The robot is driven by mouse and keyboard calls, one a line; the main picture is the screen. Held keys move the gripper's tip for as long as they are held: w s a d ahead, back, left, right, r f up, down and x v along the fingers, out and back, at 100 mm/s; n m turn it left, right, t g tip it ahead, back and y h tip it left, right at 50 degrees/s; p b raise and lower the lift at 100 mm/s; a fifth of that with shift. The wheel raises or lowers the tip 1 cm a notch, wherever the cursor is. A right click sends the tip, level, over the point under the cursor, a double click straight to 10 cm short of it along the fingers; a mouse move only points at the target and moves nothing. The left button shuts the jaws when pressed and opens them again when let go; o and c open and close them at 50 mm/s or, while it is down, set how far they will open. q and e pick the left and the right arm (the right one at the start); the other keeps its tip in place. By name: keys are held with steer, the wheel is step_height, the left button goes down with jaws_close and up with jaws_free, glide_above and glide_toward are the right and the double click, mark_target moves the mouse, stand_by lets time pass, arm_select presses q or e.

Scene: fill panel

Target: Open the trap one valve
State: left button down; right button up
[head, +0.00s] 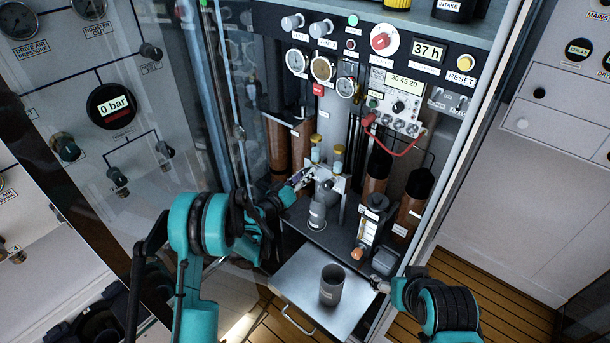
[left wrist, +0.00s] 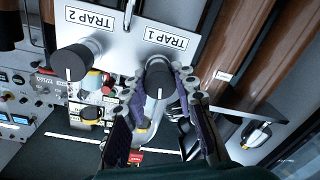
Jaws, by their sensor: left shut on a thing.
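The trap one valve is a dark grey round knob (left wrist: 159,80) with a white line on its face, beside the TRAP 1 label (left wrist: 165,40) in the left wrist view. The line runs roughly up and down in that picture. My left gripper (left wrist: 160,90) has a finger on each side of the knob and is shut on it. In the head view my left gripper (head: 300,178) reaches into the cabinet at the valve plate and hides most of the knob. My right gripper (head: 381,286) is by the right edge of the pull-out shelf, small, its fingers unclear.
A similar TRAP 2 knob (left wrist: 77,62) sits beside the trap one valve on the same plate. A grey cup (head: 331,286) stands on the pull-out shelf (head: 295,285). Brown cylinders (head: 278,150) stand behind. A red cable (head: 398,150) hangs from the instrument at right.

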arm_select(q)
steer(key=n, duration=0.4)
steer(key=shift+n, duration=0.3)
steer(key=n, duration=0.6)
steer(key=n+g, duration=0.1)
steer(key=n, duration=0.3)
steer(key=shift+f+h, duration=0.1)
steer(key=shift+h, duration=0.2)
steer(key=n, duration=0.3)
steer(key=shift+n, duration=0.4)
steer(key=n, duration=0.3)
steer(key=shift+h, duration=0.3)
steer(key=n, duration=0.4)
steer(key=shift+n, duration=0.3)
steer(key=shift+s+n, duration=0.1)
steer(key=shift+n, duration=1.5)
steer(key=shift+f, duration=0.1)
